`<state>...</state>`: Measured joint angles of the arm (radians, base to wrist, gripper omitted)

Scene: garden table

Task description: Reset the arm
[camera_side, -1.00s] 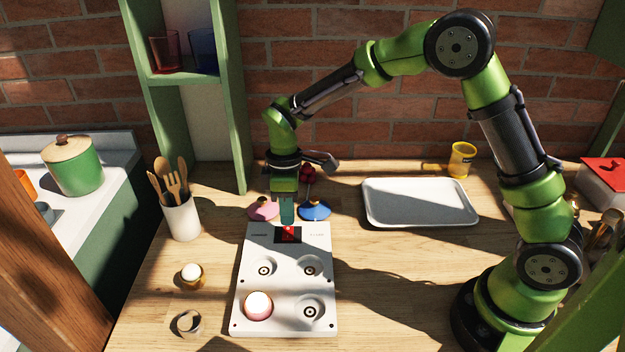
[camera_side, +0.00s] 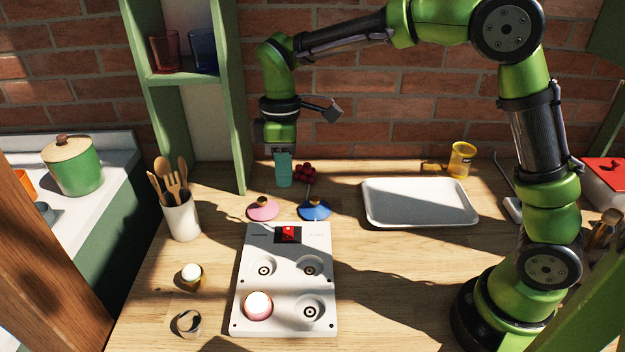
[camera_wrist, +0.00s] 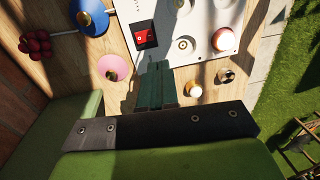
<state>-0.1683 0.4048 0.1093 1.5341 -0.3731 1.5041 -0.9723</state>
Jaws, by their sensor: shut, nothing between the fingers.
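My gripper (camera_side: 284,170) is shut and empty. It hangs upright above the back of the table, behind the white board and clear of it. In the wrist view its teal fingers (camera_wrist: 157,87) are together, pointing toward the board. The white board (camera_side: 285,250) has several round recesses and a red switch (camera_side: 288,234) in a dark frame at its back edge. The switch also shows in the wrist view (camera_wrist: 144,37). A white egg-like ball in a pink cup (camera_side: 258,306) sits in the board's front-left recess.
A pink lid (camera_side: 263,210) and a blue lid (camera_side: 314,209) lie behind the board, near red balls (camera_side: 305,173). An egg in a cup (camera_side: 191,275), a ring (camera_side: 188,322) and a utensil pot (camera_side: 181,217) stand left. A tray (camera_side: 420,222) lies right. A shelf (camera_side: 236,120) stands close left of my gripper.

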